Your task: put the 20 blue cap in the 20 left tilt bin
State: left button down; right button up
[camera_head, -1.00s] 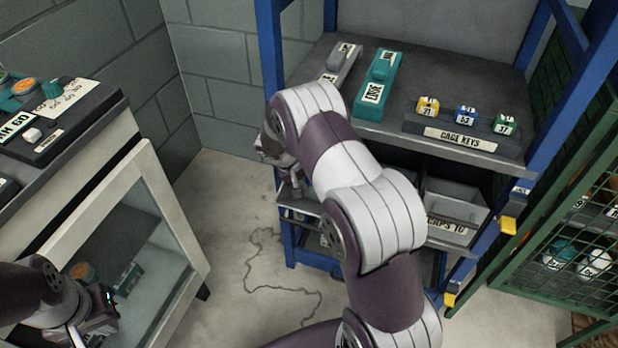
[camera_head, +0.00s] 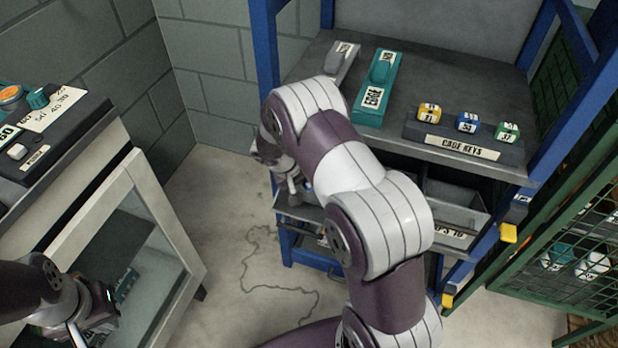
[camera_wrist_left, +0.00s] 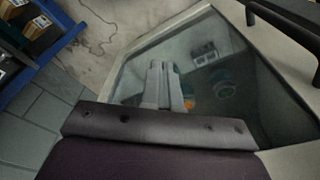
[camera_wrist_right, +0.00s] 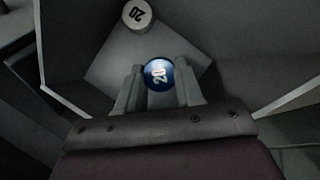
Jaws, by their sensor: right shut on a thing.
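The blue cap (camera_wrist_right: 158,75), marked 20, is between the fingertips of my right gripper (camera_wrist_right: 159,84), which is shut on it. In the right wrist view the cap is over a grey bin (camera_wrist_right: 105,70). A white cap (camera_wrist_right: 138,14), also marked 20, lies in that bin beyond the blue one. In the head view my right arm reaches to the left tilt bin (camera_head: 298,212) under the shelf and hides much of it. I cannot tell whether the blue cap touches the bin. My left gripper (camera_wrist_left: 165,88) is shut and empty before a glass cabinet door.
A second tilt bin (camera_head: 462,207) is to the right in the rack. The shelf (camera_head: 420,90) above holds a teal block (camera_head: 377,88), a grey block (camera_head: 342,62) and a cage keys board (camera_head: 455,147). A glass-fronted cabinet (camera_head: 150,240) stands left; a green mesh cage (camera_head: 570,215) stands right.

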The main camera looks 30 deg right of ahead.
jog(key=shift+s+a+r, duration=0.1)
jog(key=shift+a+r, duration=0.05)
jog(key=shift+a+r+p, duration=0.2)
jog(key=shift+r+p, duration=0.05)
jog(key=shift+p, duration=0.1)
jog(key=shift+s+a+r+p, duration=0.35)
jog(key=shift+a+r, duration=0.1)
jog(key=shift+r, duration=0.25)
jog(key=shift+s+a+r+p, duration=0.4)
jog(key=shift+a+r, duration=0.05)
jog(key=shift+r, duration=0.15)
jog(key=shift+s+a+r+p, duration=0.35)
jog(key=shift+a+r, duration=0.1)
jog(key=shift+r, duration=0.15)
jog(key=shift+s+a+r, duration=0.1)
jog(key=shift+a+r, duration=0.05)
jog(key=shift+r, duration=0.15)
jog(key=shift+s+a+r+p, duration=0.1)
jog(key=shift+r+p, duration=0.2)
jog(key=shift+p, duration=0.1)
jog(key=shift+s+a+r+p, duration=0.2)
jog(key=shift+r, duration=0.15)
jog(key=shift+s+a+r+p, duration=0.15)
jog(key=shift+r+p, duration=0.05)
jog(key=shift+r, duration=0.15)
